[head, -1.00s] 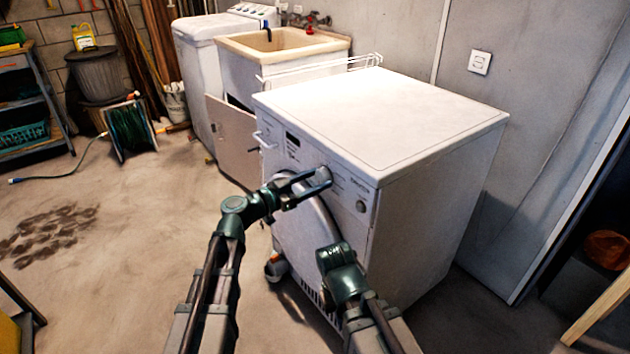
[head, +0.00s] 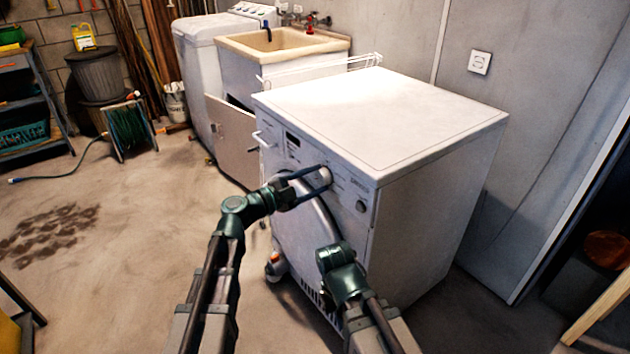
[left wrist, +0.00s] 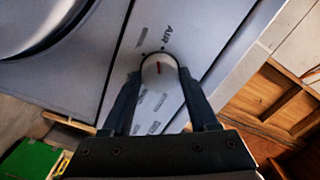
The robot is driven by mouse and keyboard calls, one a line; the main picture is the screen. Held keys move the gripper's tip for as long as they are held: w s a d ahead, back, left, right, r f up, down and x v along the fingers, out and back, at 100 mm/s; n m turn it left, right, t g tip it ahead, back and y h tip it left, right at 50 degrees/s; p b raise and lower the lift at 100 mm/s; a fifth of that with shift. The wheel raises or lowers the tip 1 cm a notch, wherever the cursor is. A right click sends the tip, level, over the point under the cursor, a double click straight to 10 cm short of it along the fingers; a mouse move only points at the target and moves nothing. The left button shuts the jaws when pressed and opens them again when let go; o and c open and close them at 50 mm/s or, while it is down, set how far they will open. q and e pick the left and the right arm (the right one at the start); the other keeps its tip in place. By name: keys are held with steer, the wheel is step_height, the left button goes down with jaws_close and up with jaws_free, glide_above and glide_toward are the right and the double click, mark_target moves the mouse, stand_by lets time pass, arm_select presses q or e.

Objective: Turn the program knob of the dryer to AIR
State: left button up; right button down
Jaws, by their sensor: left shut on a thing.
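The white dryer (head: 385,120) stands in front of me, its control panel facing left. My left gripper (head: 322,180) is at this panel, shut on the program knob, which it mostly hides in the head view. In the left wrist view the round, pale program knob (left wrist: 159,72) sits between the two fingertips of my left gripper (left wrist: 160,84). Its short red mark points roughly up the picture. The word AIR (left wrist: 168,35) is printed just above the knob; other labels lie around and below it. My right arm is low before the dryer; its gripper does not show.
A sink (head: 275,42) and a white washer (head: 190,60) stand behind the dryer. A hose reel (head: 128,130) stands at the left. The floor at the left is mostly clear.

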arm_select(q)
steer(key=shift+f+m, duration=0.1)
steer(key=shift+m, duration=1)
steer(key=o, duration=1.4)
steer(key=v, duration=1.4)
